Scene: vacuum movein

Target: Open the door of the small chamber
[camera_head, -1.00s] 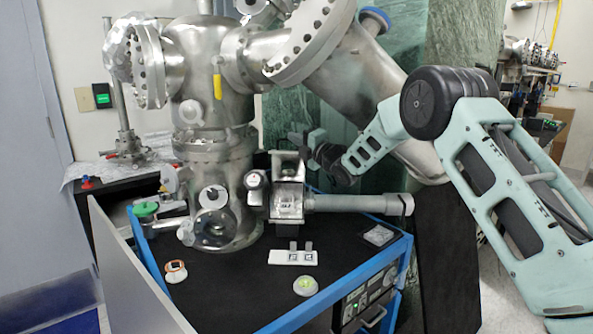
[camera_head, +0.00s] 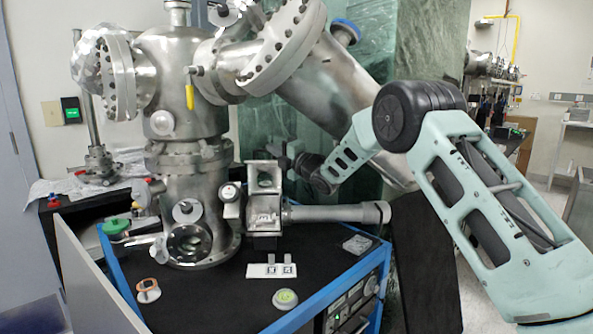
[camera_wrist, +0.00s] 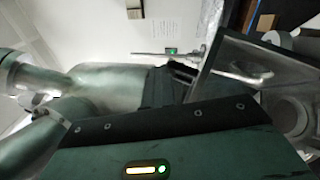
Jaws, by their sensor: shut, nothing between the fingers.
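The small chamber (camera_head: 264,217) is a metal box on the front of the large steel vessel, with its bright inside showing. Its door (camera_head: 247,177), a square metal frame with a window, appears raised above the box, standing roughly upright. In the wrist view a tilted plate with a clear window, apparently this door (camera_wrist: 225,50), is close on the right. My gripper (camera_head: 292,150) is behind and to the right of the door in the head view, small and partly blended with the green background. It is shut and holds nothing. Contact with the door cannot be made out.
A grey tube (camera_head: 335,213) extends right from the chamber. The black tabletop (camera_head: 215,287) holds a white plate with two small holders (camera_head: 271,270), a green round piece (camera_head: 285,298) and an orange-rimmed piece (camera_head: 148,289). The large steel vessel (camera_head: 188,150) stands on the left.

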